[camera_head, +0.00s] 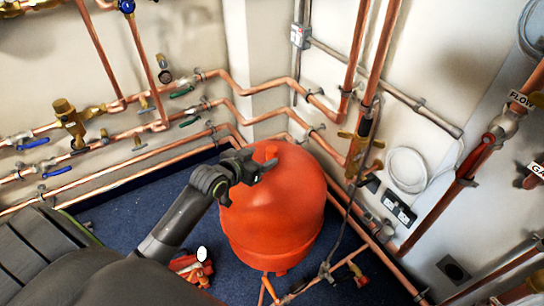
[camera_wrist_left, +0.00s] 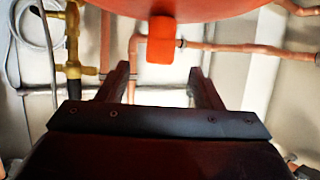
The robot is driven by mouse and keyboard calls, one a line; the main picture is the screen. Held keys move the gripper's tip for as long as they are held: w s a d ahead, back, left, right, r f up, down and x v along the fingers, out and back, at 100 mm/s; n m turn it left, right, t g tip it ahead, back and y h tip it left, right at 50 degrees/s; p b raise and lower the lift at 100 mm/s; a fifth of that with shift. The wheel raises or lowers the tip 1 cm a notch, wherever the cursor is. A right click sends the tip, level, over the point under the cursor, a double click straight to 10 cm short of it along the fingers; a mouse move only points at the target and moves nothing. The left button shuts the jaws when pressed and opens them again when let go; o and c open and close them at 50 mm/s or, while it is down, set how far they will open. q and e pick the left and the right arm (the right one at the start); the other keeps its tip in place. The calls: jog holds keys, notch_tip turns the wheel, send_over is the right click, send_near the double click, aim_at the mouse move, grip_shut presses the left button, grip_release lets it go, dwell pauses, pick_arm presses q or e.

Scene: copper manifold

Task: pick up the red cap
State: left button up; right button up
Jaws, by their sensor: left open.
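The red cap (camera_head: 271,150) stands up from the top of a large red tank (camera_head: 275,215). In the left wrist view the cap (camera_wrist_left: 160,42) is a small red block against the tank's curved edge (camera_wrist_left: 190,9). My left gripper (camera_head: 262,168) is over the tank's top, close to the cap. In the left wrist view its two fingers (camera_wrist_left: 158,72) are apart with nothing between them. The cap lies beyond the fingertips, roughly centred between them. Whether a finger touches the cap or tank cannot be told. My right gripper is not in view.
Copper pipes (camera_head: 180,92) with valves run along the walls behind the tank. A brass fitting (camera_head: 355,150) and vertical pipes stand close to its right. A red and white object (camera_head: 190,268) lies on the blue floor (camera_head: 125,218). Thin pipes cross in front of the tank.

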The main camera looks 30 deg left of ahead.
aim_at(271, 149)
pick_arm(q)
jog(key=b+x, duration=0.1)
jog(key=x, duration=0.5)
jog(key=shift+w+b, duration=0.3)
jog(key=shift+b, duration=0.05)
jog(key=shift+r, duration=0.1)
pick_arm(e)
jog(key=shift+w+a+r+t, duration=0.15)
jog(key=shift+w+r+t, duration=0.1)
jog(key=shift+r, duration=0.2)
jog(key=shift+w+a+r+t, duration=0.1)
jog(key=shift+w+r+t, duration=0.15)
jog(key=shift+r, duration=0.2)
